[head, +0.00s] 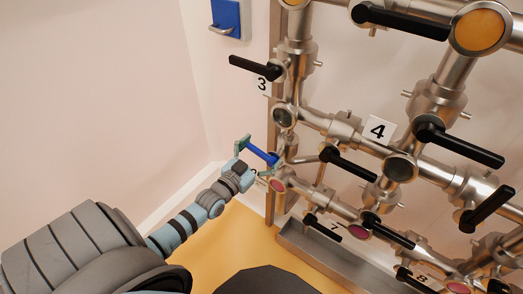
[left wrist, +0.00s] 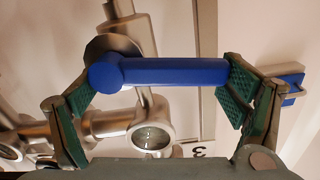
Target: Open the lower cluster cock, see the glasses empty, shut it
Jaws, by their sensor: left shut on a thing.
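A cock with a blue lever handle (head: 262,153) sits on the left side of the steel pipework, low down near a pink sight glass (head: 277,185). My left gripper (head: 257,159) is shut on this lever, with a finger at each end of it. In the left wrist view the blue lever (left wrist: 180,71) lies level between the green finger pads. A round glass (left wrist: 151,137) shows below it, grey and clear-looking. In the head view, other glasses show pink (head: 357,232), dark grey (head: 400,167) and amber (head: 480,30). My right gripper is out of view.
Several black lever handles stick out of the pipework, including one by label 3 (head: 248,66) and one near label 4 (head: 349,162). A blue wall bracket (head: 226,19) hangs at the upper left. A steel trough (head: 310,248) runs below. The wall at left is bare.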

